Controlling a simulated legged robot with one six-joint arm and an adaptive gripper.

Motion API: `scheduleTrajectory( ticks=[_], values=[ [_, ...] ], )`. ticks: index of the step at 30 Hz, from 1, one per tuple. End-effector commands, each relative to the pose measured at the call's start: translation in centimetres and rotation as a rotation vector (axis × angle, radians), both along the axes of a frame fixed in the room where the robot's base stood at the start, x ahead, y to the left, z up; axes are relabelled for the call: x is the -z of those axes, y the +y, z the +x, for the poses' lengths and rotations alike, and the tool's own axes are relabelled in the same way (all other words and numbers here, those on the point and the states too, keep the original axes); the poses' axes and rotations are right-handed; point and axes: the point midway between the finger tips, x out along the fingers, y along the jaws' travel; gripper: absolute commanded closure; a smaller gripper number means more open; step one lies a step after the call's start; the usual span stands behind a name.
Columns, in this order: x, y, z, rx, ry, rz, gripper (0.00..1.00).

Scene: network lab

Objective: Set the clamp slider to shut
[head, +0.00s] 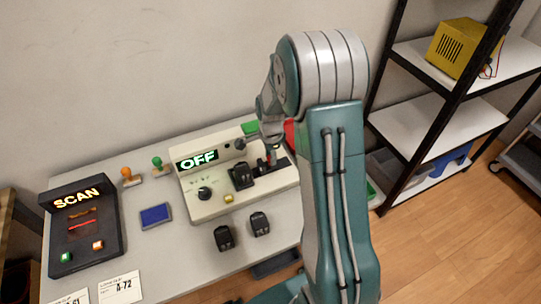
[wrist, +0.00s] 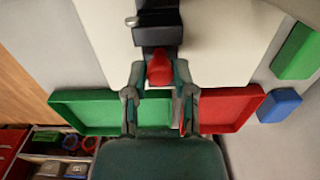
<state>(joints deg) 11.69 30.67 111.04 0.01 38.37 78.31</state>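The clamp slider is a dark track with a red handle (wrist: 160,67) on the right part of a beige control box (head: 213,208). In the wrist view the dark track (wrist: 158,33) runs up from the handle. My gripper (wrist: 160,76) has one finger on each side of the red handle. The fingers are close to its sides, but I cannot tell whether they press on it. In the head view my arm hides part of the box's right side, and the fingertips are hard to make out. The box's display (head: 197,160) reads OFF.
A SCAN panel (head: 84,228) stands at left, and a black shelf rack (head: 440,100) stands right.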

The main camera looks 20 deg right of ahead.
Motion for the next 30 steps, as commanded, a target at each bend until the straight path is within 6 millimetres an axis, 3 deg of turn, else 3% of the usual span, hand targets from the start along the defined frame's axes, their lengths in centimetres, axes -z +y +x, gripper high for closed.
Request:
scheduleTrajectory(
  ticks=[5,12,20,21,23,30],
  values=[
    [0.0,0.2,0.1,-0.001,-0.002,0.0,1.0],
    [0.0,3.1,0.2,-0.003,-0.005,0.0,1.0],
    [0.0,3.3,0.2,0.0,-0.005,0.001,1.0],
    [0.0,3.3,0.2,0.0,-0.005,0.001,0.57],
    [0.0,3.3,0.2,0.0,-0.005,0.0,0.32],
    [0.0,3.2,0.1,0.0,-0.003,0.0,0.32]
  ],
)
